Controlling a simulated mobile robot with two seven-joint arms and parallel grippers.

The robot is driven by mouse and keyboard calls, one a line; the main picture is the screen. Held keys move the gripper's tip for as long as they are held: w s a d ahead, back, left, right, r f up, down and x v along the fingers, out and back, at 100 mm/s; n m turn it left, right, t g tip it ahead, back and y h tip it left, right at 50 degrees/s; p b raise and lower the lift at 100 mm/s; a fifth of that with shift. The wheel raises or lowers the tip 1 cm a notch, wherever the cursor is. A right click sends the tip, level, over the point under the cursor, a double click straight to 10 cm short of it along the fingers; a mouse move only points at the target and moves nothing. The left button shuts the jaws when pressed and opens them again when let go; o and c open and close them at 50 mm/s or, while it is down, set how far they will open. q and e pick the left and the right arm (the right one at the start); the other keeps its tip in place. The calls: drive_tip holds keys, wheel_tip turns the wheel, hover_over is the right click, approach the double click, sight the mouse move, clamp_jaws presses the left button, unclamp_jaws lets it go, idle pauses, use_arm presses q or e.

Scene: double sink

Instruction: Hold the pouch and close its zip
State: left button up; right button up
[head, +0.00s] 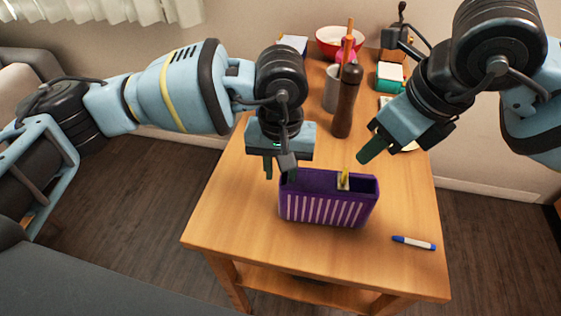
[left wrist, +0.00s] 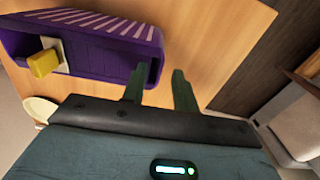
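The purple pouch (head: 325,208) with pale stripes stands upright on the table, its top open. A yellow zip pull on a pale slider (head: 344,181) sits toward the right end of its top. The pouch (left wrist: 92,62) and yellow pull (left wrist: 44,63) also show in the left wrist view. My left gripper (head: 278,174) is open at the pouch's left end. In the left wrist view, one finger overlaps the pouch's end and the other is outside, apart from it. My right gripper (head: 371,152) is above and behind the pouch's right end, not touching it; its finger gap is not clear.
A blue-capped marker (head: 414,243) lies right of the pouch. Behind stand a brown bottle (head: 345,105), a grey cup (head: 331,88), a red bowl (head: 341,41) and a teal box (head: 390,76). The table (head: 235,215) is clear in front and left of the pouch.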

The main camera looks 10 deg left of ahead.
use_arm(q)
drive_tip(key=shift+f, duration=3.2)
drive_tip(key=c, duration=0.6)
clamp_jaws()
